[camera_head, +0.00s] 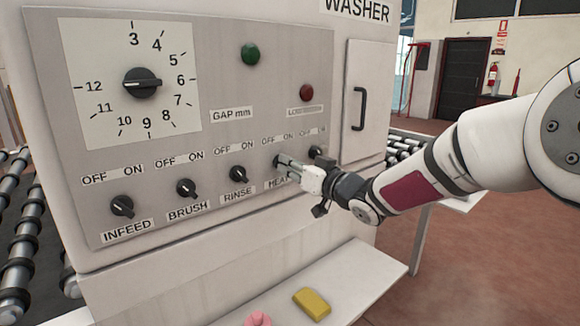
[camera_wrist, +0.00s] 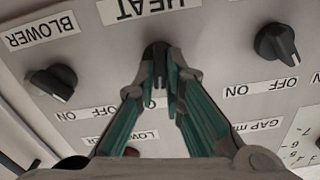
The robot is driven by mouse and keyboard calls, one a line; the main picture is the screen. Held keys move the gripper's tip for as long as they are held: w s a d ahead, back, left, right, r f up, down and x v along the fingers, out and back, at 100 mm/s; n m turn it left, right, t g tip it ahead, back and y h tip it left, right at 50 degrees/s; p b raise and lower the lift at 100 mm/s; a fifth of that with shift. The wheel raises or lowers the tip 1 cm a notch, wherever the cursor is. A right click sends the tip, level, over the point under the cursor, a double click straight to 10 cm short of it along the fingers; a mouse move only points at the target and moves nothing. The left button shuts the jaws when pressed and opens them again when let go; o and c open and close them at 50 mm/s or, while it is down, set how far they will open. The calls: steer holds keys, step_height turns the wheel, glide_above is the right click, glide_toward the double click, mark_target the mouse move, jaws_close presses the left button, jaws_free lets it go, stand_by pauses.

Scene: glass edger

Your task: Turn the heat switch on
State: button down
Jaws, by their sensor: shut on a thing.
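The HEAT switch (camera_head: 276,160) is a black rotary knob on the panel, fourth in the lower row, with its label partly hidden by my gripper (camera_head: 283,163). In the wrist view, which shows the panel upside down, the HEAT knob (camera_wrist: 158,52) sits between the two fingertips of my gripper (camera_wrist: 160,78). The fingers are closed on it from both sides. The visible knob ridge runs roughly straight down that picture; its exact angle is partly hidden by the fingers.
The RINSE knob (camera_head: 239,173) is to the left and the BLOWER knob (camera_wrist: 53,82) on the other side, both close to my fingers. A door handle (camera_head: 358,108) projects at the right. A ledge (camera_head: 372,272) below carries a yellow block (camera_head: 312,303) and a pink object (camera_head: 258,319).

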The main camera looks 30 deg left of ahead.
steer(key=m, duration=0.4)
steer(key=shift+f+m, duration=0.15)
steer(key=shift+m, duration=0.25)
stand_by(0.4)
steer(key=c, duration=1.7)
jaws_free()
steer(key=shift+d, duration=0.1)
steer(key=v, duration=1.2)
